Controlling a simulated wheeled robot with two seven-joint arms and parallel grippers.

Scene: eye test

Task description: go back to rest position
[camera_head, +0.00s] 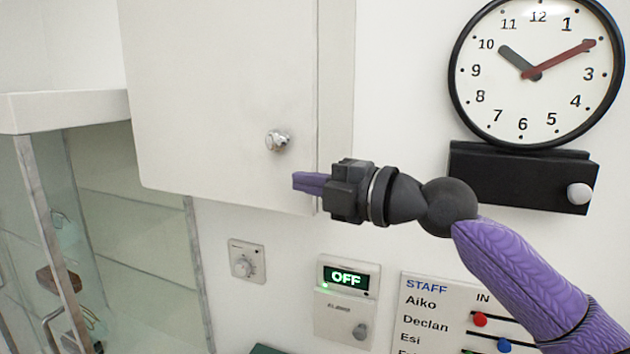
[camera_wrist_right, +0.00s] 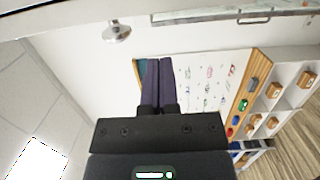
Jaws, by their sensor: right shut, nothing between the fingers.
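My right gripper (camera_head: 296,182) reaches in from the right on a purple arm in the head view. Its purple fingers are shut with nothing between them. They are in front of the lower right part of a white cabinet door, just below and right of its round metal knob (camera_head: 278,140). In the right wrist view the two fingers (camera_wrist_right: 159,62) lie side by side, and the knob (camera_wrist_right: 117,32) shows to their upper left, apart from them. My left gripper is in neither view.
A wall clock (camera_head: 537,72) hangs above a black box with a pale knob (camera_head: 579,193). Below my arm are a dial (camera_head: 243,262), a panel reading OFF (camera_head: 346,279) and a STAFF board (camera_head: 420,312). A glass cabinet (camera_head: 130,230) stands at the left.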

